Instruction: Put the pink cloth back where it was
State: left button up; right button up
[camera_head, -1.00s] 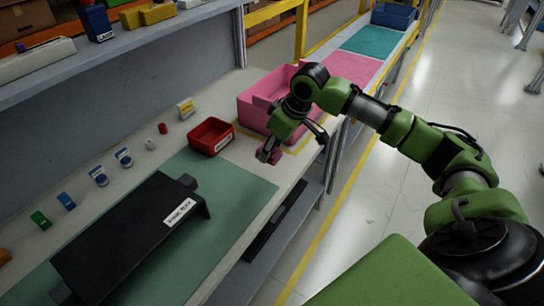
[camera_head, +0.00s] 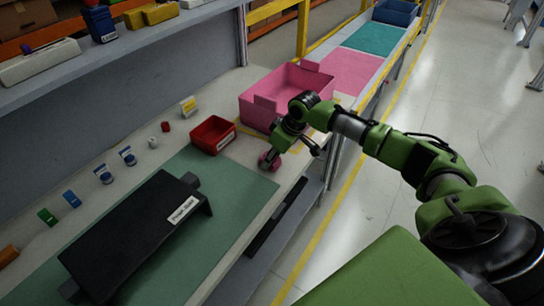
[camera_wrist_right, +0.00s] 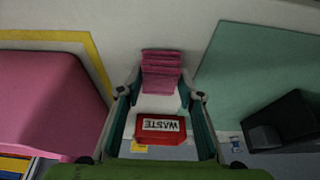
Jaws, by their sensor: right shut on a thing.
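The pink cloth (camera_head: 268,161) is a small folded bundle in my right gripper (camera_head: 272,159), close to the table's front edge between the red bin and the pink box. In the right wrist view the cloth (camera_wrist_right: 161,72) shows as pink folds beyond the fingertips, over a pale bare part of the table. My right gripper (camera_wrist_right: 160,96) is shut on it. I cannot tell whether the cloth touches the table. My left gripper is not in view.
A red bin (camera_head: 213,135), marked WASTE in the wrist view (camera_wrist_right: 160,127), stands beside the gripper. A pink box (camera_head: 262,115) stands behind it. A black module (camera_head: 130,235) lies on the green mat (camera_head: 235,185). Several small parts line the table's back.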

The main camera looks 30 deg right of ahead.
jog(key=o, duration=1)
jog(key=shift+f, duration=0.15)
jog(key=b+v, duration=0.1)
jog(key=v, duration=1.1)
jog(key=shift+r, duration=0.2)
